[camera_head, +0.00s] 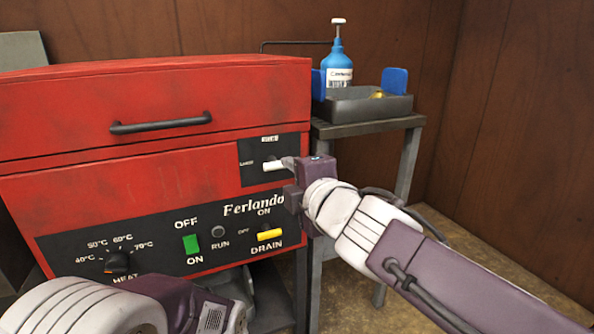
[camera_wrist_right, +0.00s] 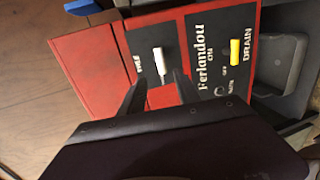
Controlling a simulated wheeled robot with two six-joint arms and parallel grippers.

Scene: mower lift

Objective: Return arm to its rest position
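My right gripper (camera_head: 287,178) is in front of the small upper panel of the red Ferlando machine (camera_head: 120,190). It is beside a white lever switch (camera_head: 273,165). In the right wrist view its two dark fingers (camera_wrist_right: 160,94) are apart, with the white lever (camera_wrist_right: 159,61) just beyond and between their tips; I cannot tell whether they touch it. Nothing is held between the fingers. My left arm (camera_head: 95,305) crosses the bottom left of the head view; its gripper does not show.
The machine has a lid handle (camera_head: 160,122), a heat knob (camera_head: 117,262), a green switch (camera_head: 191,243) and a yellow drain switch (camera_head: 265,234). To its right stands a grey stand (camera_head: 365,128) with a tray (camera_head: 365,105) and blue bottle (camera_head: 337,70). Wooden walls close the back and right.

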